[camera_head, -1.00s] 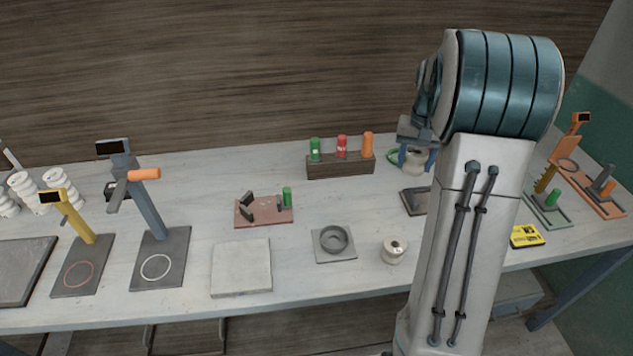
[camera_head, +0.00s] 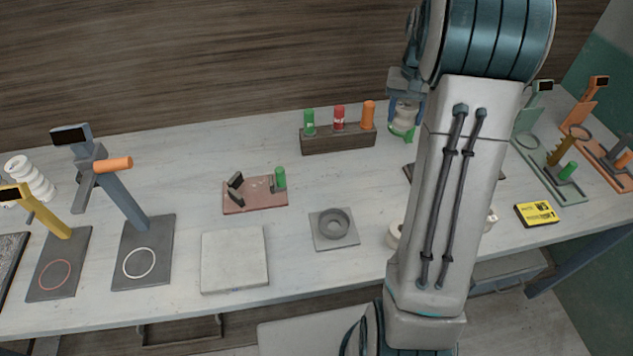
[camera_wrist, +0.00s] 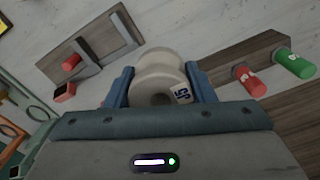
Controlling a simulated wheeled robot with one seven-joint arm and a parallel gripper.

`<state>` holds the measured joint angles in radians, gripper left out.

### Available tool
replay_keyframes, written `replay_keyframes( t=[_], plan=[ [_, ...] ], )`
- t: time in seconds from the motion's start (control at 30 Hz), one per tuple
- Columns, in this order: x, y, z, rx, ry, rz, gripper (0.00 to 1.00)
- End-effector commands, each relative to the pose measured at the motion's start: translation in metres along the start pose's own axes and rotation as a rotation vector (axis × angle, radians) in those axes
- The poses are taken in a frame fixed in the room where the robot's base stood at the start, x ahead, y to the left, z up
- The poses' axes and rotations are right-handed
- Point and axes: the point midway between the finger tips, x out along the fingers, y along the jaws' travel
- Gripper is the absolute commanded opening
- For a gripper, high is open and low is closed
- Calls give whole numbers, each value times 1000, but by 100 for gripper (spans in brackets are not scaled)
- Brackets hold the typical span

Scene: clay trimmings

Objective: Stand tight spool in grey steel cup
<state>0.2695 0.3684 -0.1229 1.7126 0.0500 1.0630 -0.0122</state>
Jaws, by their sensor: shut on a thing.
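My gripper (camera_head: 405,104) is shut on a cream spool (camera_wrist: 160,66), which sits between both fingers in the wrist view with a dark printed mark on its side. In the head view the held spool (camera_head: 407,117) is small and partly hidden by my gripper and arm. A green band shows just under it; I cannot tell whether it belongs to the spool. The grey round cup (camera_head: 334,222) stands on a square grey plate, in front and to the left of my gripper. The cup looks empty.
Another cream spool (camera_head: 393,235) stands right of the cup, partly hidden by my arm. A wooden rack (camera_head: 338,139) with green, red and orange cylinders is left of my gripper. A pink tray (camera_head: 256,197), a pale slab (camera_head: 235,262) and a yellow box (camera_head: 537,213) lie on the table.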

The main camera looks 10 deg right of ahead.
Motion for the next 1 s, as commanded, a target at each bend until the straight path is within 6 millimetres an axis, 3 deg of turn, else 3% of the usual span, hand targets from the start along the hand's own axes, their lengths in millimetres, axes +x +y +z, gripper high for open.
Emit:
replay_keyframes(
  t=[0.4, 0.63, 0.77, 1.0],
  plan=[
    [64, -2, 0, -4, 0, 0, 20],
    [76, -5, 1, -5, 0, 0, 20],
    [85, -21, 11, -9, -2, 0, 20],
    [117, -68, 38, -9, -4, 1, 20]
  ],
)
